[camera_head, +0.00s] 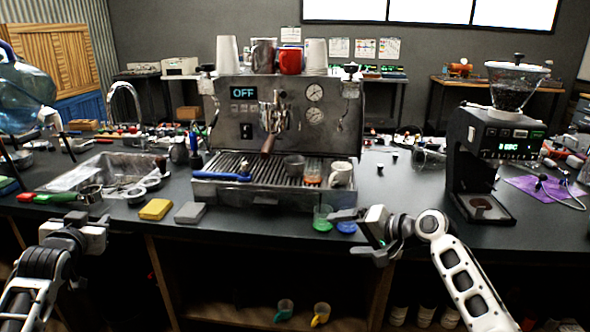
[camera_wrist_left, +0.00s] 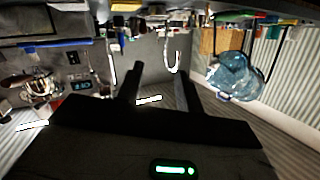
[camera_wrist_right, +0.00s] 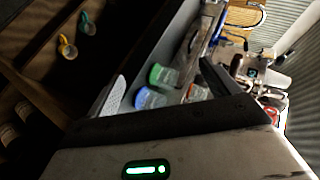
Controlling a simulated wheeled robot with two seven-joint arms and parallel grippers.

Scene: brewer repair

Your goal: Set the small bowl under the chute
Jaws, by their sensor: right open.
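The grinder (camera_head: 490,155) stands at the right of the counter; its chute is hard to make out under the lit front. A brownish round shape (camera_head: 482,205) lies on the grinder's base. A small grey metal bowl-like vessel (camera_head: 294,165) stands on the espresso machine's drip tray; I cannot tell surely that it is the small bowl. My right gripper (camera_head: 352,232) is open at the counter's front edge, beside a green cup (camera_head: 322,218) and a blue-lidded one (camera_head: 346,227). Both show between its fingers in the right wrist view (camera_wrist_right: 165,85). My left gripper (camera_head: 88,225) is open and empty at the left.
The espresso machine (camera_head: 235,135) fills the middle, with a white cup (camera_head: 341,174) on its tray. A yellow sponge (camera_head: 156,209) and a grey block (camera_head: 190,212) lie in front. A sink (camera_head: 75,178) is at the left. The counter between machine and grinder (camera_head: 410,190) is mostly clear.

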